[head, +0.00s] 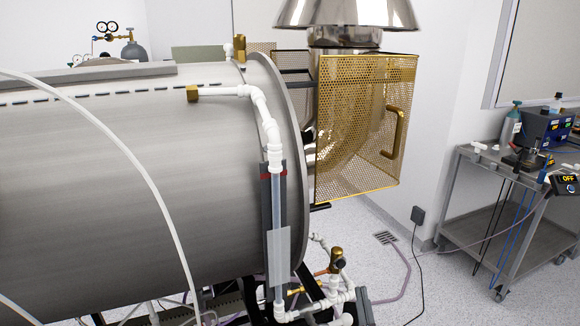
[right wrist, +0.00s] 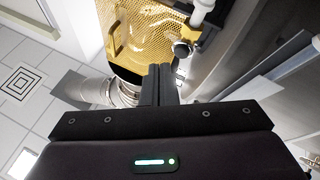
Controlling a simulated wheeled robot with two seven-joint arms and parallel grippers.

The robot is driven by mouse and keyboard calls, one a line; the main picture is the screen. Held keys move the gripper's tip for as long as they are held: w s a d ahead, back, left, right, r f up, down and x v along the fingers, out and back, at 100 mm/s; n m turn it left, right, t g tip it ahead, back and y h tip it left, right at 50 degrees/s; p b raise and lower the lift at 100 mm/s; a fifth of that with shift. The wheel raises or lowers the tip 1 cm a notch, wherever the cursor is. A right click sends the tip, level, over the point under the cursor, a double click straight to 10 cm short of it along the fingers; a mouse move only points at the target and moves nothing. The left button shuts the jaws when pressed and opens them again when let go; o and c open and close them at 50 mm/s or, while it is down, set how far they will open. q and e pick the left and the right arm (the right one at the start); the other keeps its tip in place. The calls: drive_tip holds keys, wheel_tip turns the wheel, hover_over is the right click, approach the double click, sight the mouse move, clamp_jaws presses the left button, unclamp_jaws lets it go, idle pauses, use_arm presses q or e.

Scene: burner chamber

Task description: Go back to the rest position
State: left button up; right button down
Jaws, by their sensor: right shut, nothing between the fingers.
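My right gripper (right wrist: 160,72) shows in the right wrist view with its two dark fingers together and nothing between them. Beyond the fingertips is the yellow perforated guard (right wrist: 150,40), with the shiny metal duct (right wrist: 122,90) below it. In the head view I cannot clearly make out the right gripper. The guard (head: 385,130) stands there at the end of the large steel chamber (head: 110,190), around the bent duct. My left gripper is not in view. I cannot tell whether the right gripper touches anything.
White pipes (head: 274,145) run down the chamber's end flange. A brass-coloured valve (head: 337,258) sits low among more pipes. A grey cart (head: 490,205) with instruments stands at the right. The floor between carries a hose and a black cable.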

wheel_tip(320, 180, down, 6)
drive_tip(key=g, duration=0.6)
drive_tip(key=s+d+f+m+g+h, duration=0.1)
drive_tip(key=s+d+f+g, duration=0.15)
drive_tip(key=s+g, duration=0.6)
drive_tip(key=s+d+f+m+g, duration=0.1)
drive_tip(key=s+f+g, duration=0.35)
drive_tip(key=s, duration=0.65)
wheel_tip(320, 180, down, 28)
drive_tip(key=s+g, duration=0.2)
drive_tip(key=s+d+f, duration=0.1)
drive_tip(key=s+f, duration=0.8)
drive_tip(key=s, duration=0.1)
drive_tip(key=s+d+f+g, duration=0.1)
drive_tip(key=s+d+f, duration=0.1)
drive_tip(key=s+f, duration=0.8)
drive_tip(key=shift+d+f+n+g, duration=0.15)
drive_tip(key=shift+d+n+g, duration=0.15)
drive_tip(key=shift+s, duration=0.1)
